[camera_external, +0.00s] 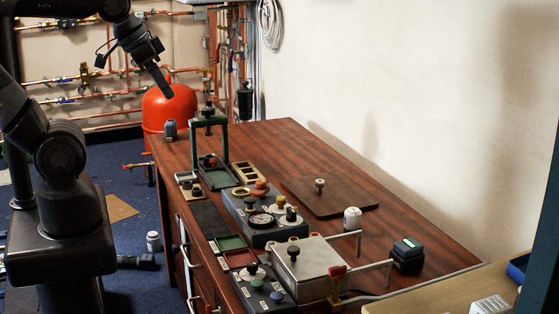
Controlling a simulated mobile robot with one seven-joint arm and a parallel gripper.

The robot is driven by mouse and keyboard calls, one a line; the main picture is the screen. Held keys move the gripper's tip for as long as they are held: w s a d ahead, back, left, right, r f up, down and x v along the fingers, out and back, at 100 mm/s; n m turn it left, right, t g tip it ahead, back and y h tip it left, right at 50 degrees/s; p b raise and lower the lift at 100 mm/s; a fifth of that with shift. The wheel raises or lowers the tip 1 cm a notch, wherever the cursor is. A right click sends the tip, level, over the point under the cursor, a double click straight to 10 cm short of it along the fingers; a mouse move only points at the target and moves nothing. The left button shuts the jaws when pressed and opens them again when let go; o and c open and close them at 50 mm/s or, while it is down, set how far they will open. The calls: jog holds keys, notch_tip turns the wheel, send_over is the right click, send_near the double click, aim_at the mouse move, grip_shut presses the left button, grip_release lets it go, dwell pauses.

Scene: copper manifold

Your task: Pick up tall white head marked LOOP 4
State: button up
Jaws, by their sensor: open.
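A tall white head (352,219) stands upright on the brown table, behind the metal box with the black knob. A similar white cylinder (153,241) stands on the blue floor left of the table. No LOOP 4 marking is readable on either. My gripper (166,91) is at the upper left, in front of the red tank, high above the table's far left end. It is open and looks empty, far from both white pieces. Its finger gap is too small to make out.
The metal box (293,268), a grey-blue unit with knobs (254,216), a green frame (223,145) and a black block (407,254) stand on the table. A flat brown board (330,197) with a small knob lies towards the wall. The table's far right part is clear.

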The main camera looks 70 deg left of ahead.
jog(key=w+r, duration=0.2)
jog(key=w, duration=0.5)
jog(key=n+g, duration=0.5)
jog(key=g, duration=0.1)
send_over(353, 210)
jog(key=f, duration=2.9)
jog(key=shift+w+f, duration=0.1)
jog(key=shift+w, duration=0.15)
jog(key=shift+w+f, duration=0.1)
jog(key=shift+f, duration=0.6)
notch_tip(353, 210, down, 5)
jog(key=shift+r, duration=0.2)
jog(key=shift+s+d+f, duration=0.1)
jog(key=shift+s+f, duration=0.1)
jog(key=shift+f, duration=1.2)
jog(key=shift+s+f, duration=0.2)
jog(key=shift+f, duration=1.15)
